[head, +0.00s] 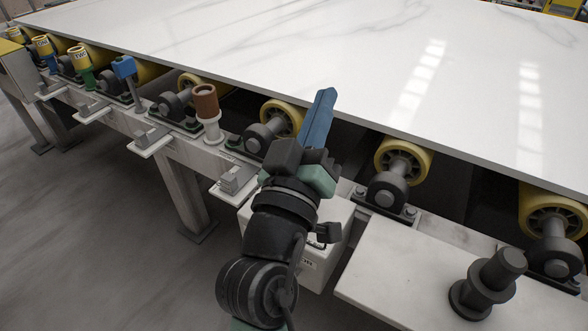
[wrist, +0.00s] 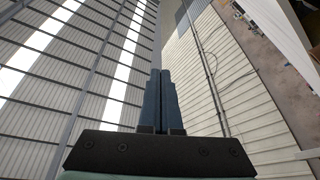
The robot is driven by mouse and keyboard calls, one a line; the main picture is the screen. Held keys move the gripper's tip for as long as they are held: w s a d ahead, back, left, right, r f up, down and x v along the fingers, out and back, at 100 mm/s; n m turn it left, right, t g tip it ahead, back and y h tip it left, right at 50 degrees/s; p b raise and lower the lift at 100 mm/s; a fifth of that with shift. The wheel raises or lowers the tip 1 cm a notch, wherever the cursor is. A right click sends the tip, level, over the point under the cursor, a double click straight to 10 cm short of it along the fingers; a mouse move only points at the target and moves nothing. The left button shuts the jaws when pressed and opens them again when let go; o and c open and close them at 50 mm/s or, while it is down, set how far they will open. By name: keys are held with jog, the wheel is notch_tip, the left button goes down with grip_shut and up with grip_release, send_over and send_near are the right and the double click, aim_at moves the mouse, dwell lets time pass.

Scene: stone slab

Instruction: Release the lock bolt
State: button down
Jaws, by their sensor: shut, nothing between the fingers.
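My gripper (head: 326,95) has blue fingers pressed together with nothing between them. In the head view it points up and away, over the conveyor's near edge, and overlaps the slab's front edge in the picture. The wrist view shows the closed fingers (wrist: 160,75) against the wall and roof of the hall, with no task object near them. I cannot tell for sure which part is the lock bolt. A brown-topped grey post (head: 207,105) stands on the rail left of my gripper. A blue-headed post (head: 124,67) stands farther left. A dark grey stepped cylinder (head: 490,280) leans at the lower right.
A large white marble slab (head: 330,50) lies on yellow rollers (head: 404,162). Dark bearing blocks (head: 387,190) and small brackets (head: 236,180) line the grey rail. A pale plate (head: 400,285) juts out at the lower right. Yellow-topped blue and green posts (head: 80,62) stand far left.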

jog(key=s+a+f+n+g+y+p, duration=0.1)
jog(key=s+a+f+n+p, duration=0.1)
jog(key=f+n, duration=0.2)
jog(key=s+a+f+n+g+y+p, duration=0.1)
jog(key=f+n, duration=0.4)
jog(key=f, duration=0.5)
jog(key=s+a+f+n+y+p, duration=0.1)
jog(key=s+f+n+p, duration=0.3)
jog(key=f, duration=0.4)
jog(key=shift+a+n+g+p, duration=0.4)
jog(key=shift+a+p, duration=0.05)
jog(key=shift+a, duration=0.35)
jog(key=x, duration=1)
